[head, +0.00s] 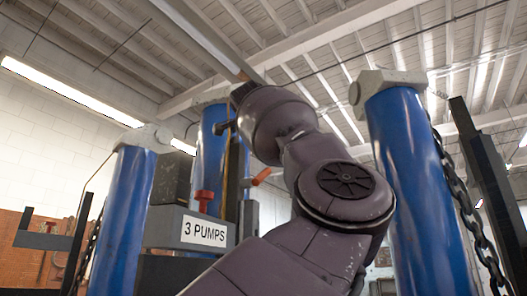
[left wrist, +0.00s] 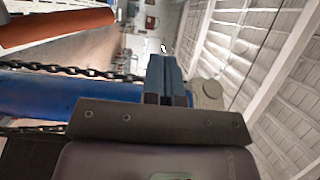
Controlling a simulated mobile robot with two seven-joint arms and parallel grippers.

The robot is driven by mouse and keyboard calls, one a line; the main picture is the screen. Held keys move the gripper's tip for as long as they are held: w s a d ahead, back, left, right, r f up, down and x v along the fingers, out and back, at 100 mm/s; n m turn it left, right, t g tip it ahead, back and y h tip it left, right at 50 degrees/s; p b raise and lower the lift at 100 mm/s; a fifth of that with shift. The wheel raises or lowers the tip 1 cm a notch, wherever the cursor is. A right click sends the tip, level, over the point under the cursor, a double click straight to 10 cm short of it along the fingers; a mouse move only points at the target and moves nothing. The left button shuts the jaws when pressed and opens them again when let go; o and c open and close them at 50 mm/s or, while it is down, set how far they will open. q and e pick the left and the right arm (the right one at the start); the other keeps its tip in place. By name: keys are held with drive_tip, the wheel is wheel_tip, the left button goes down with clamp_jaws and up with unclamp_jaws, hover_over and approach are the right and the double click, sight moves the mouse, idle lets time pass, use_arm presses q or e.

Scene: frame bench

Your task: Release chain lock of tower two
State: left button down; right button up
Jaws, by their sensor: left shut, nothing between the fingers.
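Blue towers with pale caps stand in the head view: a left tower (head: 125,215), a middle one farther back (head: 208,150) and a right one (head: 415,190). No tower number shows. An orange handle (head: 261,177) sticks out beside the middle tower, just left of my arm. My left gripper (left wrist: 167,70) is shut and empty in the left wrist view; its fingers are not clear in the head view. An orange-red bar (left wrist: 55,27) lies up and left of the fingers, apart from them. A chain (left wrist: 75,70) runs along a blue tower (left wrist: 60,95). My right gripper is not in view.
A grey box marked "3 PUMPS" (head: 190,231) with a red knob (head: 204,197) stands between the left and middle towers. A chain (head: 470,215) hangs beside the right tower, near a dark upright (head: 485,180). Open space lies above, under the white ceiling beams.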

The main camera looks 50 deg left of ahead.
use_arm(q)
wheel_tip(320, 180, up, 5)
drive_tip(key=s+d, duration=0.2)
drive_tip(key=shift+s+d, duration=0.15)
drive_tip(key=shift+d, duration=0.2)
idle(0.4)
